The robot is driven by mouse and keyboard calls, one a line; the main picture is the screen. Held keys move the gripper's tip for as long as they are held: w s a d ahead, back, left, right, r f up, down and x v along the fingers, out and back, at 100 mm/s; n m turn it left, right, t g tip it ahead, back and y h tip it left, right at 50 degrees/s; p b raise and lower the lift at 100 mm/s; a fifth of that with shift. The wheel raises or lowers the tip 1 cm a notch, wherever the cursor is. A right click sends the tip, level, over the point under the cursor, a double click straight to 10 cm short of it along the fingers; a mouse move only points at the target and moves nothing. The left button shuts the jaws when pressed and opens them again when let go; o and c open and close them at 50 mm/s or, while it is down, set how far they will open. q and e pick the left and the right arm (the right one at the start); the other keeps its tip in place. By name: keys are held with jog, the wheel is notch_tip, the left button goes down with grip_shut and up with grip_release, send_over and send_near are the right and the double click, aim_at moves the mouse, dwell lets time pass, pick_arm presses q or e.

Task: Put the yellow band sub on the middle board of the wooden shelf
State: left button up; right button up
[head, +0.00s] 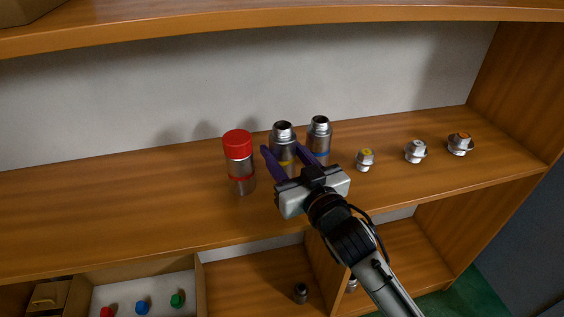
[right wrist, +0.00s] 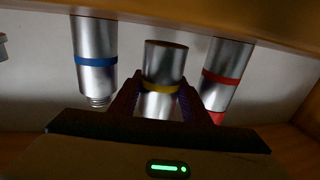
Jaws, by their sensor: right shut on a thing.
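The yellow band sub (head: 284,143) is a silver cylinder with a threaded top and a yellow band. It is upright over the middle board (head: 120,215) of the wooden shelf. My right gripper (head: 285,152) is shut on it, with purple fingers on either side at band height. The right wrist view shows the sub (right wrist: 163,62) upside down between the fingers, its lower end seemingly a little clear of the board. In the head view the gripper hides its lower part. My left gripper is not in view.
A red-capped sub with a red band (head: 239,165) stands close at left. A blue-banded sub (right wrist: 96,60) shows in the right wrist view; a silver sub (head: 319,133) stands close at right. Several small fittings (head: 415,151) stand further right. The board's left part is clear.

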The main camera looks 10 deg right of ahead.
jog(key=shift+f, duration=0.65)
jog(key=shift+f, duration=0.15)
jog(key=o, duration=1.5)
jog(key=shift+f, duration=0.15)
jog(key=shift+s, duration=0.1)
jog(key=s, duration=0.4)
jog(key=s+d, duration=0.1)
jog(key=s, duration=0.2)
jog(key=s+d, duration=0.1)
jog(key=s, duration=0.3)
jog(key=shift+s+d+p, duration=0.2)
jog(key=shift+s+p, duration=0.1)
